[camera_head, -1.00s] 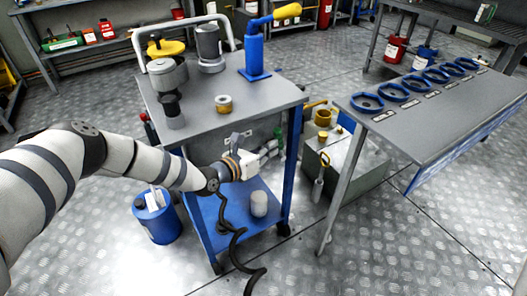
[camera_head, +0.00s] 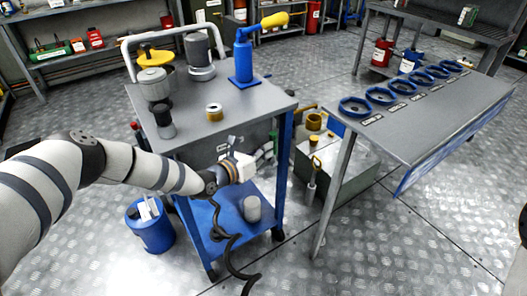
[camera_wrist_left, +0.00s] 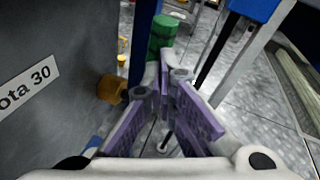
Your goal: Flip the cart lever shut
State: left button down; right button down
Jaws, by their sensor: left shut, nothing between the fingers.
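The blue-framed grey cart (camera_head: 240,108) stands in the middle of the head view. On its side, beside the right front post, is a green cylindrical grip (camera_head: 273,138), probably the lever's handle. The grip also shows in the left wrist view (camera_wrist_left: 163,34), upright just beyond my fingertips. A brass fitting (camera_wrist_left: 112,89) sticks out of the grey side panel left of the fingers. My left gripper (camera_head: 262,154) is shut and empty, close to the green grip; I cannot tell whether they touch. It also shows in the left wrist view (camera_wrist_left: 170,75). My right gripper is out of view.
A white cylinder (camera_head: 252,208) sits on the lower shelf. A grey table (camera_head: 435,110) with blue rings is at the right. A blue drum (camera_head: 150,232) stands left of the cart.

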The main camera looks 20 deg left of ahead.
pick_arm(q)
jog(key=v, duration=1.2)
jog(key=shift+f, duration=0.1)
